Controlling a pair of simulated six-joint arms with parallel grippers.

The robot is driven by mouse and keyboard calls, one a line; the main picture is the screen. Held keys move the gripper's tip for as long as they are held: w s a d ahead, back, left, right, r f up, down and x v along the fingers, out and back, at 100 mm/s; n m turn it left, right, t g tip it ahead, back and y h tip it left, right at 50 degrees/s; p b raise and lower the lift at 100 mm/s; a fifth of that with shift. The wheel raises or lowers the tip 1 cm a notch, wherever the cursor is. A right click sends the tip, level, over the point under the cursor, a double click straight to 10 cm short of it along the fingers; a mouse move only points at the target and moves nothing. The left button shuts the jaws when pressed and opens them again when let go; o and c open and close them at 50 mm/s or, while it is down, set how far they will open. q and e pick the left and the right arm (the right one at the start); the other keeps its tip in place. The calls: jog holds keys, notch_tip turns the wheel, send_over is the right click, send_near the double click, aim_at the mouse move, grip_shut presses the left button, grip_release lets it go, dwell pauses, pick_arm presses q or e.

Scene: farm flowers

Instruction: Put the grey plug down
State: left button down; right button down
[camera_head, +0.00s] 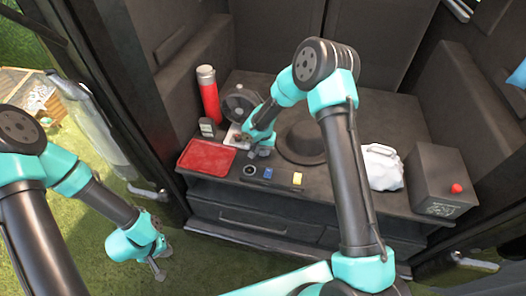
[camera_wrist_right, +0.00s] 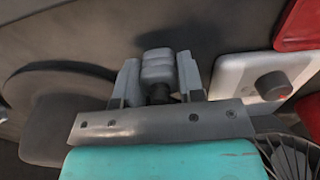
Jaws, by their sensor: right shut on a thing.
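The grey plug (camera_wrist_right: 158,70) sits between the two fingers of my right gripper (camera_wrist_right: 158,84) in the right wrist view. The fingers are shut on it, and dark surface lies behind it. I cannot tell whether the plug touches that surface. In the head view my right gripper (camera_head: 257,150) is low over the dark counter (camera_head: 330,190), just right of a white panel (camera_head: 237,138). The panel also shows in the wrist view (camera_wrist_right: 235,75), right of the plug and apart from it. My left gripper (camera_head: 157,266) hangs over the grass, away from the counter; its opening is unclear.
A red tray (camera_head: 207,157), red flask (camera_head: 208,97) and fan (camera_head: 240,103) stand left. A round dark hat-like object (camera_head: 303,143) is close right of my gripper. Small blue (camera_head: 267,173) and yellow (camera_head: 297,179) pieces lie in front.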

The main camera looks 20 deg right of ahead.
jog(key=shift+f, duration=0.45)
jog(key=shift+f, duration=0.6)
jog(key=c, duration=0.7)
grip_release()
jog(key=shift+c, duration=0.2)
jog(key=shift+r, duration=0.15)
notch_tip(320, 180, up, 13)
jog(key=shift+a, duration=0.1)
